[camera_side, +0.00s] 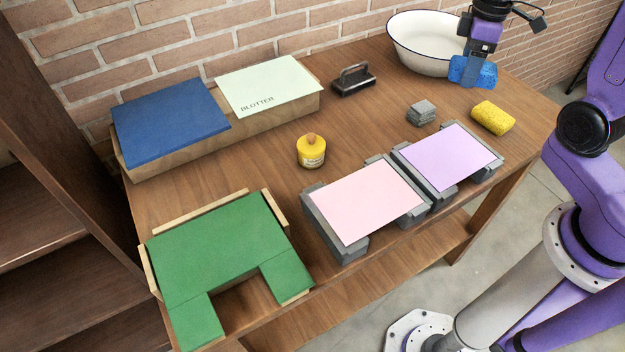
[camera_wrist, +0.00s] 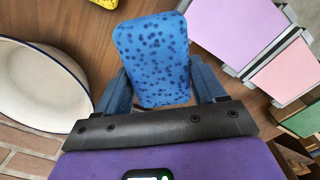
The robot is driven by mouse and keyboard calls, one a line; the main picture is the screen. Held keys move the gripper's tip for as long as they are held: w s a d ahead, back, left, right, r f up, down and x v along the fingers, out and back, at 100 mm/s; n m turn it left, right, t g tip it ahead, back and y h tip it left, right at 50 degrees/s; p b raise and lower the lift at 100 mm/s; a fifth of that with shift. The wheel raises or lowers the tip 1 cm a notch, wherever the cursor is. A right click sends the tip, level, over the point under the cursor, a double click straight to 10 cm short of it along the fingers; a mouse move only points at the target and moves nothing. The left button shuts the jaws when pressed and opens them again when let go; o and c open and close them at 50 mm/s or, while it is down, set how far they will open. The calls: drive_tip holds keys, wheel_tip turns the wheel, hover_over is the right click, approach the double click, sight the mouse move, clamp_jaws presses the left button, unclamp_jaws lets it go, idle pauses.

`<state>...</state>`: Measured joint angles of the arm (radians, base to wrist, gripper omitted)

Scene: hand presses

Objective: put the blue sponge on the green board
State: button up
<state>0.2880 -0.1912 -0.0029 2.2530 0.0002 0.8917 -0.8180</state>
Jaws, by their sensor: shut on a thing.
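The blue sponge (camera_side: 487,75) with dark spots is between the blue fingers of my gripper (camera_side: 471,74), at the right back of the table beside the white basin. In the wrist view the sponge (camera_wrist: 152,60) sits between the two fingers of my gripper (camera_wrist: 160,85), which is shut on it. I cannot tell for sure how high it is above the table. The green board (camera_side: 215,250) lies at the front left of the table, with a notch in its front edge and wooden strips along its sides. A green corner (camera_wrist: 303,120) also shows at the right of the wrist view.
A white basin (camera_side: 415,60) stands left of my gripper. A yellow sponge (camera_side: 492,118), grey blocks (camera_side: 421,112), a yellow jar (camera_side: 311,151) and a dark-handled tool (camera_side: 353,80) stand on the table. Pink (camera_side: 368,202) and lilac (camera_side: 450,157) sheets lie on grey stands right of the green board.

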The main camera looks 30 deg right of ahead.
drive_tip(key=a+r+n, duration=0.2)
drive_tip(key=a+n, duration=0.7)
drive_tip(key=a, duration=1.5)
drive_tip(key=s+a+r+n, duration=0.1)
drive_tip(key=s+a+n, duration=0.4)
drive_tip(key=s+a, duration=0.45)
drive_tip(key=s+a+r+n, duration=0.1)
drive_tip(key=s+a+n, duration=0.45)
drive_tip(key=a, duration=0.65)
hover_over(222, 267)
drive_tip(key=d, duration=0.1)
drive_tip(key=shift+m, duration=0.35)
drive_tip(key=f, duration=0.8)
drive_tip(key=shift+s+f, duration=0.25)
drive_tip(key=shift+s, duration=0.05)
drive_tip(key=shift+w+a+f, duration=0.2)
drive_tip(key=shift+a+f, duration=0.2)
drive_tip(key=shift+f, duration=0.1)
drive_tip(key=shift+w+a+f, duration=0.1)
drive_tip(key=shift+a+f, duration=0.05)
drive_tip(key=shift+f, duration=1.55)
drive_tip(key=shift+f, duration=0.15)
